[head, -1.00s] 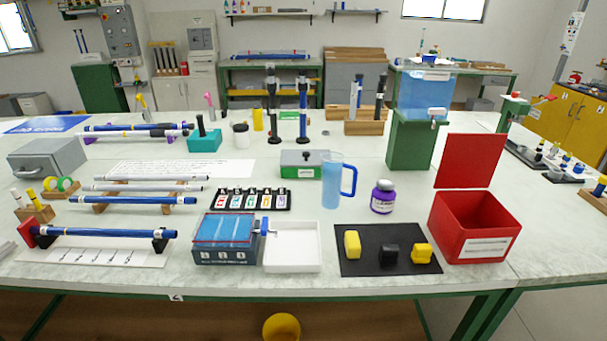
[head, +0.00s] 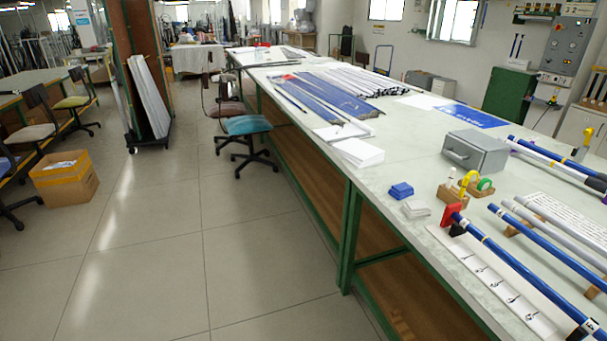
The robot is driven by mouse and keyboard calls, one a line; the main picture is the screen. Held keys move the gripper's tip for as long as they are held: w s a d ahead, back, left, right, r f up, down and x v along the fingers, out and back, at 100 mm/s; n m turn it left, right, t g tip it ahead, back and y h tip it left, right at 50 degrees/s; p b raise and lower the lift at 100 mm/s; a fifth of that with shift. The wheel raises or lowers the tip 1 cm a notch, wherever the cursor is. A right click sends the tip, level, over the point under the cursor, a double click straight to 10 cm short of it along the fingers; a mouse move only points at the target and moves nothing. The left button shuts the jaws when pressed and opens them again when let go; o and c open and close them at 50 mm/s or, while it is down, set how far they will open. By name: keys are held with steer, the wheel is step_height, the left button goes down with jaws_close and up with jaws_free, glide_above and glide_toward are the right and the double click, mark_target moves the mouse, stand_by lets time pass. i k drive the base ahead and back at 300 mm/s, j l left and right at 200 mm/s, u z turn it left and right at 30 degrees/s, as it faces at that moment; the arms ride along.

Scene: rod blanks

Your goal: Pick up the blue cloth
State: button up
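A small folded blue cloth (head: 401,190) lies on the long pale worktable (head: 400,150), near its front edge. A small white folded stack (head: 416,209), perhaps cloth, lies just in front of it, close by. My gripper is not in view, so its state does not show.
Right of the cloth are a wooden tape holder (head: 448,194), a grey metal box (head: 476,151) and a red rod stand (head: 451,215) with blue rods. White paper (head: 358,152) lies beyond. A teal chair (head: 247,125) stands by the table; the floor (head: 200,250) in front is clear.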

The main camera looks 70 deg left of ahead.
mark_target(400, 192)
steer(key=u, duration=1.45)
steer(key=z, duration=1.85)
steer(key=u, duration=1.85)
steer(key=i+j, duration=0.1)
steer(key=i, duration=0.45)
steer(key=i+j+z, duration=0.1)
steer(key=i, duration=0.5)
steer(key=i+j, duration=0.2)
steer(key=i, duration=0.35)
steer(key=i+j+z, duration=0.1)
steer(key=i, duration=0.45)
